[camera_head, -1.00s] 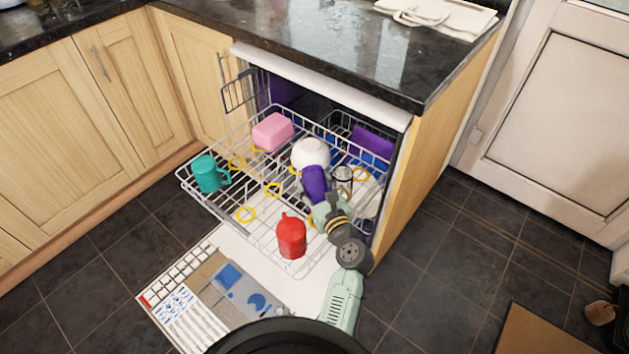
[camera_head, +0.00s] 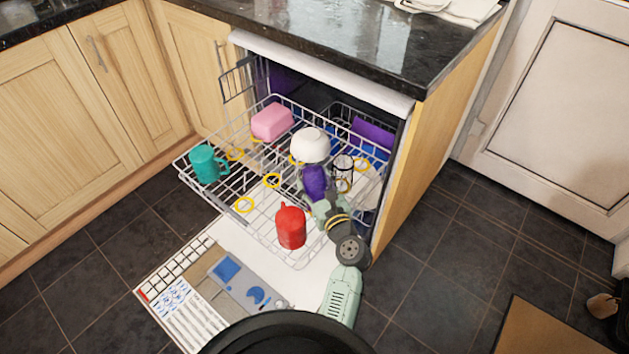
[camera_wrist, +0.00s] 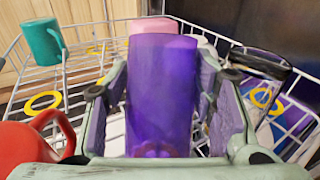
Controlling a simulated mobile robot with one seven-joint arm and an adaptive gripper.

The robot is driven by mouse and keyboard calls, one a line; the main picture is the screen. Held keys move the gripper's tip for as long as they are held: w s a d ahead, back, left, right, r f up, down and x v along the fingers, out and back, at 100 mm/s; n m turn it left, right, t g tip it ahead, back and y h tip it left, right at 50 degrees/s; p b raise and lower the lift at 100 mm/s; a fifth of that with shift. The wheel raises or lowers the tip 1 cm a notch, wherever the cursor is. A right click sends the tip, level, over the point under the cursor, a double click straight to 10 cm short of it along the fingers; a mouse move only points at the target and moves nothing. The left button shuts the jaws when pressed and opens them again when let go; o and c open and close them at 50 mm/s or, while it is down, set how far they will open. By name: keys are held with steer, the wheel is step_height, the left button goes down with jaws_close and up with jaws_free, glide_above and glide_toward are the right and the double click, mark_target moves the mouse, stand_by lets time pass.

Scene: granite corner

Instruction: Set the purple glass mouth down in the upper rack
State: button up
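The purple glass (camera_head: 315,181) is in the right part of the upper rack (camera_head: 222,207), in front of the white bowl. It looks roughly upright. It also shows in the wrist view (camera_wrist: 162,90), between the two fingers of my gripper (camera_wrist: 163,100). The fingers flank the glass with narrow gaps visible beside it, so my gripper looks open around it. In the head view my gripper (camera_head: 316,190) reaches it from the lower right. I cannot clearly tell which end is the mouth, and its contact with the rack wires is hard to see.
A white bowl (camera_head: 309,144) stands behind the glass and a clear glass (camera_head: 343,167) close to its right. A red mug (camera_head: 291,227) is in front, near my wrist. A pink box (camera_head: 272,123) and teal mug (camera_head: 208,164) sit left. Yellow rings (camera_head: 272,181) mark several rack spots.

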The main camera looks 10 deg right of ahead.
steer(key=o, duration=0.4)
steer(key=shift+s+a+f, duration=0.15)
steer(key=shift+s+f, duration=0.05)
steer(key=shift+f, duration=0.75)
steer(key=shift+o, duration=0.2)
step_height(320, 180, up, 12)
steer(key=shift+w+f, duration=0.1)
steer(key=shift+w, duration=0.05)
